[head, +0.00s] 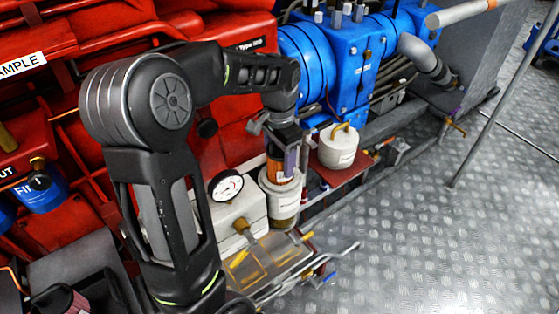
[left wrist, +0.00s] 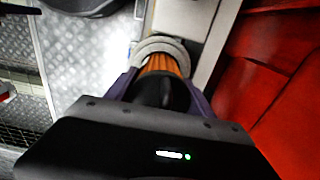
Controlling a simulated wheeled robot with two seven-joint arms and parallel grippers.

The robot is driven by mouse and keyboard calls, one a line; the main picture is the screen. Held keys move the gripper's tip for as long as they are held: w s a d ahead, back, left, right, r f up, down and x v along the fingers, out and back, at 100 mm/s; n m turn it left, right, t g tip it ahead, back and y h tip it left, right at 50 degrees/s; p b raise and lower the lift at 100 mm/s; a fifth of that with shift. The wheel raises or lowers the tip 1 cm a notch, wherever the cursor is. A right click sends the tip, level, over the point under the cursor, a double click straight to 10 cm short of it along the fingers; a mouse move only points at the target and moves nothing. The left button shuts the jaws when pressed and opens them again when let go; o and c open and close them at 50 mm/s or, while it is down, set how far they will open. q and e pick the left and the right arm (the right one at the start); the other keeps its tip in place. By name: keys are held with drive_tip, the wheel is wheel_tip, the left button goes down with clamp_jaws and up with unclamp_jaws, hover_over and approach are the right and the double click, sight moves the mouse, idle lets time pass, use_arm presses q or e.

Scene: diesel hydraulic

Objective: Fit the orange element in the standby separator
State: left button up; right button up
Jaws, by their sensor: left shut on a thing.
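My left gripper (head: 284,158) is shut on the orange element (head: 279,173), a pleated orange cylinder with a dark top. It holds the element upright at the mouth of a white cylindrical separator bowl (head: 284,208). In the left wrist view the element (left wrist: 162,65) is between the fingers, with the pale round bowl rim (left wrist: 158,46) around its far end. The lower part of the element seems to be inside the bowl; how deep it sits is hidden. My right gripper is not in view.
A white lidded canister (head: 338,148) with a yellow handle stands to the right on a red plate. A pressure gauge (head: 226,186) on a white block is close to the left. A clear tray (head: 262,258) lies in front. Open metal floor (head: 430,220) is on the right.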

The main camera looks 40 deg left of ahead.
use_arm(q)
drive_tip(key=shift+f, duration=0.25)
drive_tip(key=shift+f+b, duration=0.3)
drive_tip(key=shift+f, duration=0.35)
drive_tip(key=o, duration=1.5)
drive_tip(key=shift+r, duration=0.15)
